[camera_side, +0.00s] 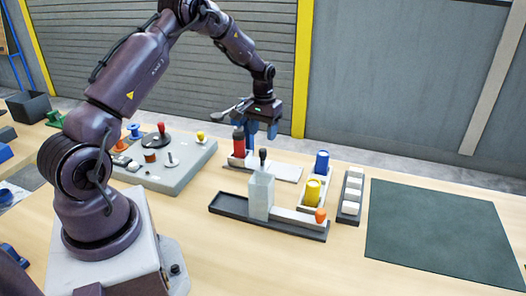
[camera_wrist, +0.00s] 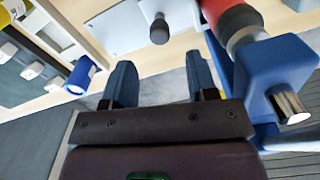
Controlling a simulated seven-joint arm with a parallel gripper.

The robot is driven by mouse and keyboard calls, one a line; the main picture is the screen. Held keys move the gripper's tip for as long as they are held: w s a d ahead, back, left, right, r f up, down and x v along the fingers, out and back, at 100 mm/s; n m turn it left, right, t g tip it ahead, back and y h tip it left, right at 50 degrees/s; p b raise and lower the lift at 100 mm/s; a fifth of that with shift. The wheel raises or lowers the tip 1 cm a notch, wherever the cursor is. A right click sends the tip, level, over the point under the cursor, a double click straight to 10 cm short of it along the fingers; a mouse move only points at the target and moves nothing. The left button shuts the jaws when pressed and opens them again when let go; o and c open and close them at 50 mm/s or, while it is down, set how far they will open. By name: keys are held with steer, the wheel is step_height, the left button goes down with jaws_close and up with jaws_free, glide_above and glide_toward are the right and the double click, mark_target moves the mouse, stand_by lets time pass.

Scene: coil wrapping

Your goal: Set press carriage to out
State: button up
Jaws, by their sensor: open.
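My gripper (camera_side: 262,131) is open and empty, pointing down over the back of the work area. Its two dark blue fingers stand wide apart in the wrist view (camera_wrist: 161,82). No part is labelled as the press carriage. A pale flat plate (camera_side: 284,172) lies below my gripper, with a red cylinder (camera_side: 238,144) at its left end. In the wrist view the red cylinder (camera_wrist: 232,18) sits by a blue bracket (camera_wrist: 268,75) with a shiny metal tip. A black knob (camera_side: 263,154) stands near the plate; it appears over the plate in the wrist view (camera_wrist: 159,29). Its foot is unclear.
In front is a dark tray (camera_side: 228,206) with a pale upright block (camera_side: 261,198) and an orange knob (camera_side: 320,215). Blue (camera_side: 322,162) and yellow (camera_side: 312,190) cups and a white-button strip (camera_side: 350,190) stand right. The dark mat (camera_side: 440,230) is clear. A control panel (camera_side: 185,175) is left.

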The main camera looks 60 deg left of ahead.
mark_target(263, 149)
step_height(263, 149, down, 7)
steer(key=shift+f, duration=0.15)
jaws_close()
